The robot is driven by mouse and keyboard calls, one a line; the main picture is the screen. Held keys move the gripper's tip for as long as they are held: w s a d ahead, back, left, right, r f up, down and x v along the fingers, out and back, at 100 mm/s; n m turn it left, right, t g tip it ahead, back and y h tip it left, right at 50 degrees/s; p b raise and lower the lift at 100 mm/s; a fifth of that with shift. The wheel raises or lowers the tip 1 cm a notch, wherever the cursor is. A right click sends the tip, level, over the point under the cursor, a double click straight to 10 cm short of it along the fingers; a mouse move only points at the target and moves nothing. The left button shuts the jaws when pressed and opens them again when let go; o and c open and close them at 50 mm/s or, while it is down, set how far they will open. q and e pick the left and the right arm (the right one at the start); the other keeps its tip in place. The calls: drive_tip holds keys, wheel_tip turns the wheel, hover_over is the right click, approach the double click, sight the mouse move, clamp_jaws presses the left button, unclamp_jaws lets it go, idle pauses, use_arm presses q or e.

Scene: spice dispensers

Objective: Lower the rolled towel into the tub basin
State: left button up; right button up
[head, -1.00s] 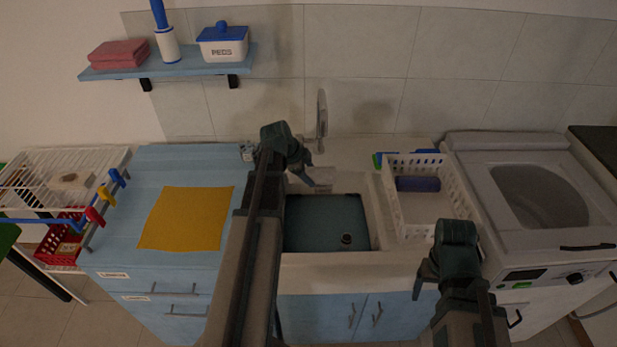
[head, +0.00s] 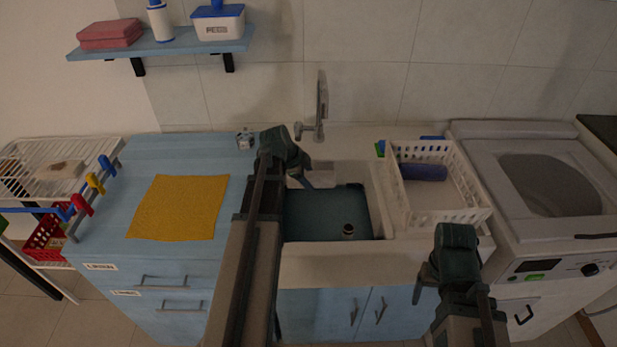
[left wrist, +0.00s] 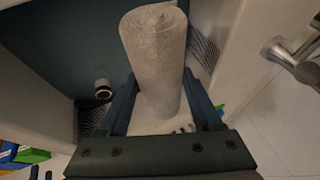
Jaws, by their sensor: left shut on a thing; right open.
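The rolled towel (left wrist: 155,60) is a pale grey roll, seen large between the two fingers of my left gripper (left wrist: 163,100) in the left wrist view. My left gripper (head: 305,178) is shut on it. In the head view the gripper is over the back left part of the tub basin (head: 315,215), and the towel there is mostly hidden or hard to make out. The basin has a dark teal floor and a round drain (head: 348,231). I cannot tell whether the towel touches the basin. My right gripper (head: 428,280) is open and empty, in front of the counter.
A faucet (head: 320,110) stands behind the basin. A white basket (head: 440,218) with a blue roll (head: 422,172) sits right of it, beside a washing machine (head: 545,200). A yellow cloth (head: 178,207) lies on the blue cabinet at left.

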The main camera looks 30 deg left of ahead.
use_arm(q)
wheel_tip(320, 180, down, 7)
drive_tip(key=b, duration=0.6)
drive_tip(key=shift+f, duration=0.1)
drive_tip(key=o, duration=1.6)
drive_tip(key=shift+c, duration=0.2)
drive_tip(key=p+v, duration=1.1)
drive_tip(key=v, duration=0.3)
drive_tip(key=shift+p, duration=0.4)
drive_tip(key=shift+w+d+f, duration=0.1)
